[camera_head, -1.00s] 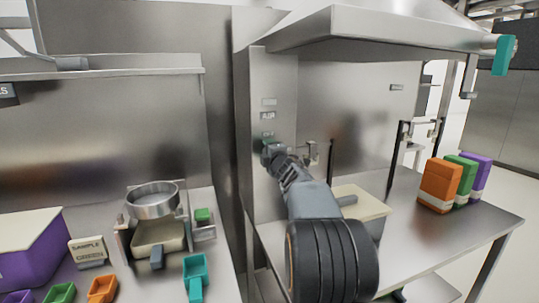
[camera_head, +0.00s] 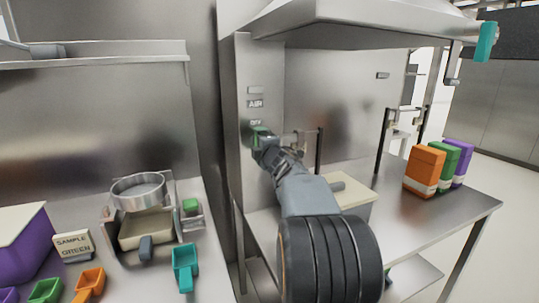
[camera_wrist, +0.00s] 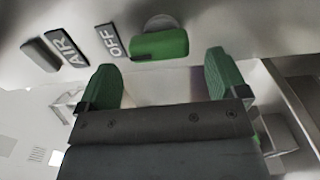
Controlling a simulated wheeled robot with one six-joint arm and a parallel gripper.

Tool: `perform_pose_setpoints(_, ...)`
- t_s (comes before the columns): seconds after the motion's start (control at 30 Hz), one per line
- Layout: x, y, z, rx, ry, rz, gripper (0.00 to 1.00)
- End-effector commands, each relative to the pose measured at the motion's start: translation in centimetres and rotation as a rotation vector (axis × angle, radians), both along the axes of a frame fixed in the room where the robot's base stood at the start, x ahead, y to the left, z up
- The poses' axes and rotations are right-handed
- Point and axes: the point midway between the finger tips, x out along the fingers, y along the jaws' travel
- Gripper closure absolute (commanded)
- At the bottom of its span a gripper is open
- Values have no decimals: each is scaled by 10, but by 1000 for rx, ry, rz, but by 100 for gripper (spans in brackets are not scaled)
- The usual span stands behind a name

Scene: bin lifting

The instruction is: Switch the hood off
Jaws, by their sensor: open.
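The steel hood (camera_head: 380,22) hangs over the right-hand bench. Its left side panel (camera_head: 257,75) carries small labels, including AIR and OFF. In the wrist view a green lever (camera_wrist: 160,45) on a round grey base points towards the OFF label (camera_wrist: 111,40). My gripper (camera_head: 262,138) is at this panel, just below the labels. In the wrist view its green fingertips stand apart (camera_wrist: 163,78) with nothing between them. The lever lies just beyond the fingertips; I cannot tell whether they touch it. In the head view my gripper mostly hides the lever.
A pale-lidded box (camera_head: 352,192) stands on the right bench behind my arm. Orange (camera_head: 424,168), green and purple packs stand further right. The left bench holds a round sieve (camera_head: 138,188), a teal scoop (camera_head: 185,266) and a purple bin (camera_head: 22,240).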

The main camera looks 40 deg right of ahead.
Motion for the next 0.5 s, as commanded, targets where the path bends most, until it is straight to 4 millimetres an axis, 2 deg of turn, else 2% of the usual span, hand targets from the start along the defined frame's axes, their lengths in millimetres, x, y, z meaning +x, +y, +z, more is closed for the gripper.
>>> perform_pose_setpoints(0.03, -12, 2, 1, -1, -2, -3, 8)
perform_pose_setpoints(0.2, -46, 11, 1, -1, -2, -3, 8)
perform_pose_setpoints(0.5, -87, 22, 1, -1, -1, -1, 8)
